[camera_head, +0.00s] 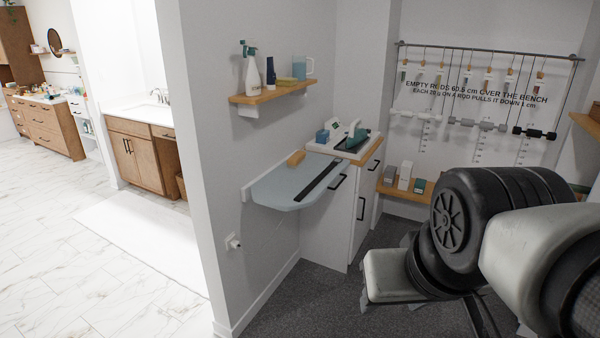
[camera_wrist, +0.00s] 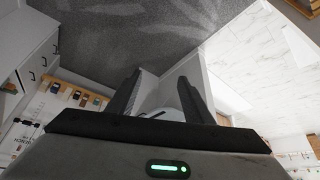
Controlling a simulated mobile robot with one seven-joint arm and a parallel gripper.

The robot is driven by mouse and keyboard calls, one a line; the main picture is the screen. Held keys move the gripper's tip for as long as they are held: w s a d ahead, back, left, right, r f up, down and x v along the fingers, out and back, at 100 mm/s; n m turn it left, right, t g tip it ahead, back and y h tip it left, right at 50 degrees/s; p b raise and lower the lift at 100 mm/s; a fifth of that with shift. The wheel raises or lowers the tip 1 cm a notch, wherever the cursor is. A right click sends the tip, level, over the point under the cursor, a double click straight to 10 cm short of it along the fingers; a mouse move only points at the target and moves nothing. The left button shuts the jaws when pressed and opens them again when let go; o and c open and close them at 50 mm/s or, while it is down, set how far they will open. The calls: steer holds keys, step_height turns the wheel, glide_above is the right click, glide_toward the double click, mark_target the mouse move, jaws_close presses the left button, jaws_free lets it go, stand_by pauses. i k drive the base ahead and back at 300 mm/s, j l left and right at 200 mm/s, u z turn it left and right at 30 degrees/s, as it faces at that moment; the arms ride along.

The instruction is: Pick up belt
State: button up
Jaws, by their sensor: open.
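A long black strip, which looks like the belt (camera_head: 320,182), lies flat and diagonally on a pale blue wall-mounted board (camera_head: 272,190) in the head view. One end of it reaches the board's front edge, near the white cabinet. My gripper (camera_wrist: 159,77) shows in the wrist view with its two dark fingers apart and nothing held between them. A small piece of a pale surface with a dark line shows low between the fingers; I cannot tell if it is the board and belt. In the head view my arm fills the lower right, well apart from the board.
A wooden block (camera_head: 296,158) lies on the board near the wall. Bottles stand on a wooden shelf (camera_head: 270,95) above. A white cabinet (camera_head: 330,215) adjoins the board. Rods with weights (camera_head: 478,124) hang at the back wall. Carpet is clear below the board.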

mark_target(300, 196)
steer(key=i+l+u, duration=0.15)
steer(key=i+l, duration=0.25)
steer(key=i, duration=0.25)
steer(key=i+l+u, duration=0.2)
steer(key=i+l, duration=0.25)
steer(key=i, duration=0.15)
steer(key=i+l+u, duration=0.15)
steer(key=i+l, duration=0.4)
steer(key=i+l+u, duration=0.2)
steer(key=i+l, duration=0.35)
steer(key=i+l+u, duration=0.15)
steer(key=i+l, duration=0.35)
steer(key=l, duration=0.25)
